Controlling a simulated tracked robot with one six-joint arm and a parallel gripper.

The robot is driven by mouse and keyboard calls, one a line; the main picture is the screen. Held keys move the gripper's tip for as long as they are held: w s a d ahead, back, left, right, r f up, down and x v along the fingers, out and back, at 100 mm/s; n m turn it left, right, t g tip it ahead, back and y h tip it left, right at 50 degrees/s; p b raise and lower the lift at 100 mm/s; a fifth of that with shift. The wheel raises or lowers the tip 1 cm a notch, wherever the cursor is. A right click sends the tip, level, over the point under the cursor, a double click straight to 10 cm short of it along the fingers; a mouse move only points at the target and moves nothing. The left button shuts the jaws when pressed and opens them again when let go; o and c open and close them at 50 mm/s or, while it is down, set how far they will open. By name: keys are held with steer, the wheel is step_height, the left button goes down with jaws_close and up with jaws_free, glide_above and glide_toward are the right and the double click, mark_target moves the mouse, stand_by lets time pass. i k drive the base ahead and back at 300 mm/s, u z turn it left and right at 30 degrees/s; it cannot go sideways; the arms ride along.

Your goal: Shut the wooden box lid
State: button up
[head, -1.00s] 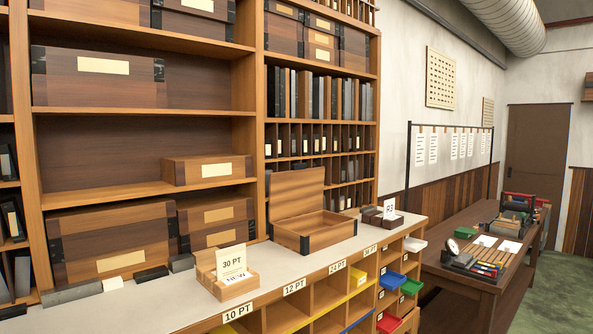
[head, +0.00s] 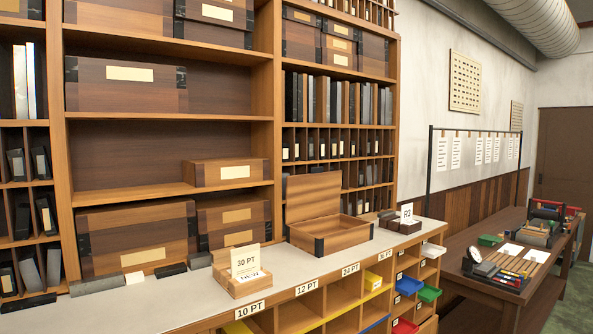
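The wooden box (head: 345,236) stands on the pale counter top in front of the shelves, with dark corner pieces at its front. Its lid (head: 313,195) is raised at the back, roughly upright, and the box is open. The inside of the box looks empty from here, though its floor is only partly visible. My gripper is not in the head view, so I cannot see where it is relative to the box.
A card holder marked 30 PT (head: 242,274) stands left of the box on the counter (head: 190,306). A small dark holder with a card (head: 404,219) stands to its right. Tall shelves rise behind. A work table (head: 500,290) with printing tools stands at the far right.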

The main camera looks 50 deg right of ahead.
mark_target(317, 194)
steer(key=u, duration=0.45)
steer(key=k, duration=1.15)
steer(key=z, duration=0.8)
steer(key=i, duration=1)
